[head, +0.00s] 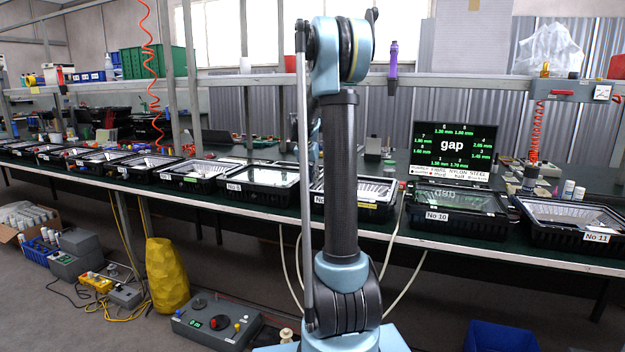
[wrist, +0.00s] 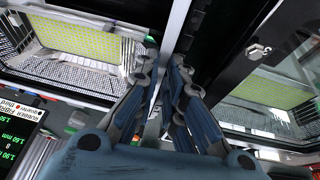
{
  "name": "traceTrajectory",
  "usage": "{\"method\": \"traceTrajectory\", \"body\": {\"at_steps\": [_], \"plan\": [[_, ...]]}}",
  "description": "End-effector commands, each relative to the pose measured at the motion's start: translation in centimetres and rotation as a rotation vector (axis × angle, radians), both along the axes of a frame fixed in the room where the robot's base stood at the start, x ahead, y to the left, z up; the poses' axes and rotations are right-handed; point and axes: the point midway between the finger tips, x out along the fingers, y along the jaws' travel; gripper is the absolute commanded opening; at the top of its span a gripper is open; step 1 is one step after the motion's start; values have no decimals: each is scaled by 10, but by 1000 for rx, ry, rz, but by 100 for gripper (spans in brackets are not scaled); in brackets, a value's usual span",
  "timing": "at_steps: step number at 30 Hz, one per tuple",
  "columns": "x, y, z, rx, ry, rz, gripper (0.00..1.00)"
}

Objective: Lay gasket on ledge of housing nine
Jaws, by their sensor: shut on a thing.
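Housing nine (head: 375,197) appears to be the one behind my arm in the head view, between the housing labelled No 10 and the one to the left of my arm. My arm hides part of it and its number. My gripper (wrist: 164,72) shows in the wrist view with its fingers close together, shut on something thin. The gasket itself is hard to make out among the dark fingers and black frames. An open housing with a yellow-green panel (wrist: 75,38) lies left of the fingers, and a glass-fronted housing (wrist: 262,85) lies right. The gripper is hidden in the head view.
Housings line the dark green bench, with No 10 (head: 458,210) and No 11 (head: 575,222) at the right. A gap display (head: 453,148) stands behind No 10. A shelf rail (head: 420,80) crosses above the bench. A control box (head: 215,322) and yellow sack (head: 166,275) are on the floor.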

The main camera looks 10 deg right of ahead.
Motion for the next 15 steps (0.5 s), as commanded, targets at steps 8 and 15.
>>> {"method": "traceTrajectory", "body": {"at_steps": [8,15], "plan": [[-1,0,-3,0,2,-1,0],[-1,0,-3,1,3,-1,16]]}}
